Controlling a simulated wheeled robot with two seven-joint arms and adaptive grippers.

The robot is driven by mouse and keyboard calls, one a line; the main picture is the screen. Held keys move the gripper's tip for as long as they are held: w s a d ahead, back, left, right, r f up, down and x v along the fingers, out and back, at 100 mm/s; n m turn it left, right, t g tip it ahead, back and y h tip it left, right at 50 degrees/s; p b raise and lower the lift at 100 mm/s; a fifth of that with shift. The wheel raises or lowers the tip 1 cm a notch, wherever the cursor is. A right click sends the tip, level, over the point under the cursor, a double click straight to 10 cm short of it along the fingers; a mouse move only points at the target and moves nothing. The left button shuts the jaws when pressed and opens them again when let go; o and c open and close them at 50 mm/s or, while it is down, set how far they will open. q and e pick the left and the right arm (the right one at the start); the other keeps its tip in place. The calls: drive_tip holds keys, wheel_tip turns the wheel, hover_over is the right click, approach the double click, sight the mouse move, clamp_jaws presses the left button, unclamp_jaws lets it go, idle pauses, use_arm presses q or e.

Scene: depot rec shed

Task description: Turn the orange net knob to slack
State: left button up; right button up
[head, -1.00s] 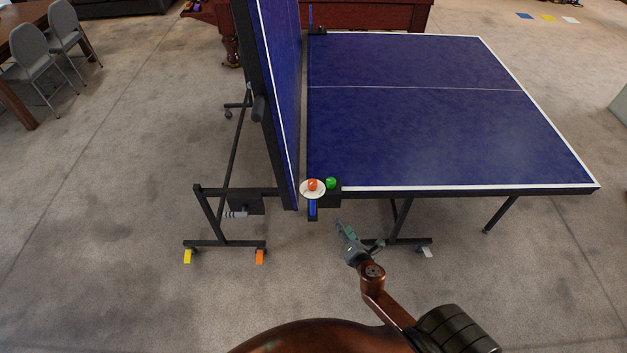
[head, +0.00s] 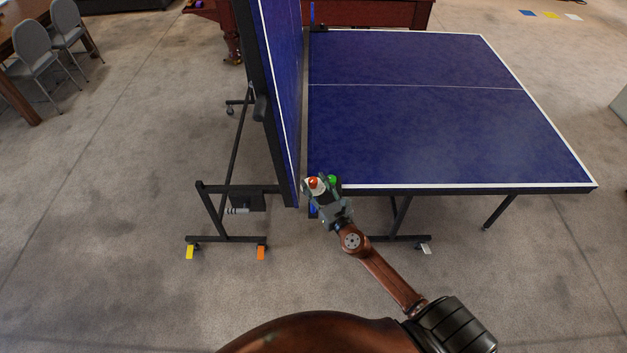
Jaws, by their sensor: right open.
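The orange net knob (head: 313,183) sits on a pale round dial at the near end of the net line, by the table's near edge. A green knob (head: 333,180) is just right of it. My right gripper (head: 317,187) is open at the orange knob, with its fingers around or just over the dial and covering most of it. I cannot tell whether the fingers touch the knob. The knob's pointer and dial marks are too small to read. My left gripper is not in view.
The blue table half (head: 430,110) lies flat on the right. The other half (head: 282,90) stands folded upright, close left of the knob. The black wheeled frame (head: 222,215) has yellow and orange tags at its feet. The floor in front is clear.

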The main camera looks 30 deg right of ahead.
drive_tip(key=shift+w, duration=0.75)
drive_tip(key=shift+c, duration=0.7)
clamp_jaws()
drive_tip(key=shift+d, duration=0.1)
